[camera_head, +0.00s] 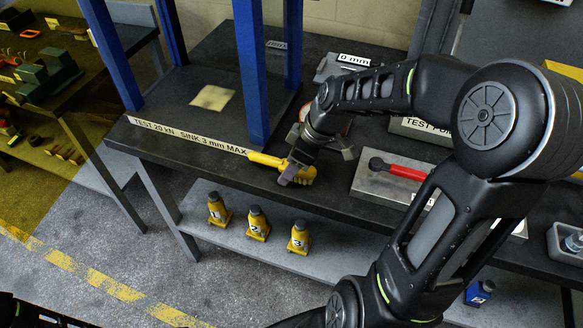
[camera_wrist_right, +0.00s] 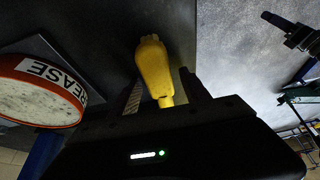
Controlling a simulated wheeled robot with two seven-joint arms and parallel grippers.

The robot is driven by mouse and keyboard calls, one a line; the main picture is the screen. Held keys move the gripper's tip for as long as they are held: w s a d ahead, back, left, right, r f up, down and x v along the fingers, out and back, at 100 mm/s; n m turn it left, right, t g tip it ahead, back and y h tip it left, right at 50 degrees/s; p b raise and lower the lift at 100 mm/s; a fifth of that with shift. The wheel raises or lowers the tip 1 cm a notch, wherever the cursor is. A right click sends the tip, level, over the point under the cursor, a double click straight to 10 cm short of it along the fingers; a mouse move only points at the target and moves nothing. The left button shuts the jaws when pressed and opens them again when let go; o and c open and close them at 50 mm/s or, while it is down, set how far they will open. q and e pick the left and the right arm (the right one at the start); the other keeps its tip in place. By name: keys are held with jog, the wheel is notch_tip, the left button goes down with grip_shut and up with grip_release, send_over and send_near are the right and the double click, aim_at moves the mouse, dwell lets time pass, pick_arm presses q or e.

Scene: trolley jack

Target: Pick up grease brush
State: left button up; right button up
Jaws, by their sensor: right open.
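A yellow-handled tool, which looks like the grease brush (camera_head: 267,160), lies at the front edge of the dark bench. My right gripper (camera_head: 290,178) is over its right part and hides some of it. In the right wrist view the yellow handle (camera_wrist_right: 154,70) shows between the two dark fingers of my right gripper (camera_wrist_right: 164,88), which is open. I cannot tell whether a finger touches it. The brush's bristles are not clear. A dark shape at the upper right of the wrist view may be my left gripper (camera_wrist_right: 292,35); its jaws are unclear.
A round tin marked GREASE (camera_wrist_right: 40,92) is close beside my right gripper. A blue press frame (camera_head: 250,70) stands left of it. A metal plate with a red-handled tool (camera_head: 403,172) lies to the right. Several yellow bottle jacks (camera_head: 257,223) stand on the lower shelf.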

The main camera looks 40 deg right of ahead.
dwell(0.4)
grip_shut()
dwell(0.4)
